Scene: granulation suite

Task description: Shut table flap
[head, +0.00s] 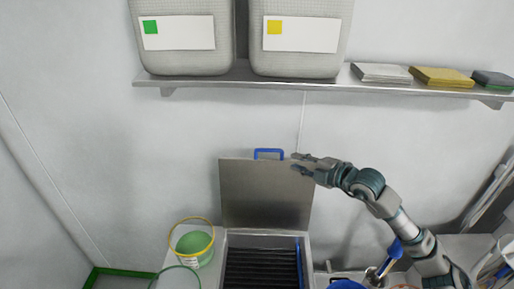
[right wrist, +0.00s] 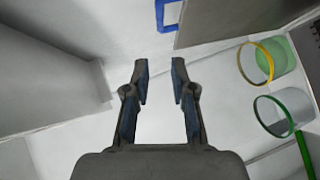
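The table flap (head: 262,193) is a grey metal panel standing upright against the back of the table opening. A blue handle (head: 268,153) sits on its top edge. In the right wrist view the flap (right wrist: 215,22) and its blue handle (right wrist: 168,14) show at the top. My right gripper (head: 297,163) is at the flap's upper right corner in the head view, its fingers pointing left. In the right wrist view its fingers (right wrist: 160,72) are apart with nothing between them. I cannot tell from the head view how far it is from the flap. My left gripper is not in view.
Below the flap is an opening (head: 262,268) with dark slats. A green bucket with a yellow rim (head: 193,245) stands to its left. Blue-handled tools (head: 394,250) lie to the right, under my right arm.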

